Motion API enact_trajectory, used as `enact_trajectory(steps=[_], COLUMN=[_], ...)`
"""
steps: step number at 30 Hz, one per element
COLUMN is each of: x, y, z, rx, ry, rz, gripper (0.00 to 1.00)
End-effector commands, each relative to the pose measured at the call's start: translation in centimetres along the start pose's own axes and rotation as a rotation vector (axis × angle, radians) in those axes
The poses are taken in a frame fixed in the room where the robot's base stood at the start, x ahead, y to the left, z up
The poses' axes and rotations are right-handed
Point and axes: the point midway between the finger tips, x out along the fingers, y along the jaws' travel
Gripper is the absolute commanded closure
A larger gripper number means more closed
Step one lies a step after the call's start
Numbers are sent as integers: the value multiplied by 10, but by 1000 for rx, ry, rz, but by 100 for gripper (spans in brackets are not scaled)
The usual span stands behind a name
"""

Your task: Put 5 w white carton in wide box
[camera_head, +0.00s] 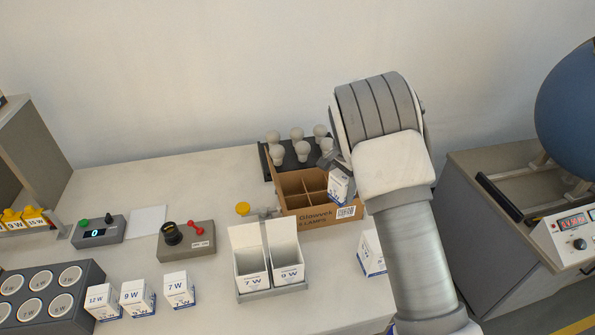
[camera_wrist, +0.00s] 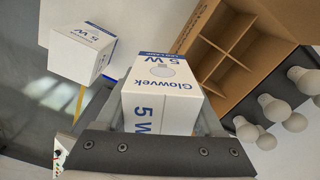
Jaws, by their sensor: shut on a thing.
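My gripper (camera_wrist: 164,108) is shut on a white 5 W carton (camera_wrist: 160,85) with blue print. The held carton (camera_head: 340,187) also shows in the head view, beside the right part of the wide brown box (camera_head: 322,217). The box is open on top with dividers, and the compartments I can see look empty. In the wrist view the box (camera_wrist: 232,28) lies up and to the right of the held carton. A second white 5 W carton (camera_wrist: 82,52) stands apart at the left; it shows partly hidden behind my arm in the head view (camera_head: 371,256).
A dark tray (camera_head: 291,160) with several bulbs stands behind the box. Two open white cartons (camera_head: 266,255) marked 7 W and 9 W stand in a holder at front left. Closed cartons (camera_head: 138,297) and test devices (camera_head: 187,241) stand farther left.

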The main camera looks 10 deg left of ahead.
Motion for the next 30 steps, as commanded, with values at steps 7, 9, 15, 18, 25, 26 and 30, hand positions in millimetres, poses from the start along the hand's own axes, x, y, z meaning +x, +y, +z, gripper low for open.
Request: enact_trajectory(steps=[7,9,15,18,25,26,30], x=[-6,-7,-7,-6,5,8,23], y=[-68,-81,-105,-110,-111,-111,-111], z=[32,42,62,65,67,67,67], rx=[222,277,384,408,417,417,417], ry=[-4,-6,-10,-11,-12,-12,-12], rz=[1,1,4,5,6,6,6], gripper=[88,88,88,88,88,88,88])
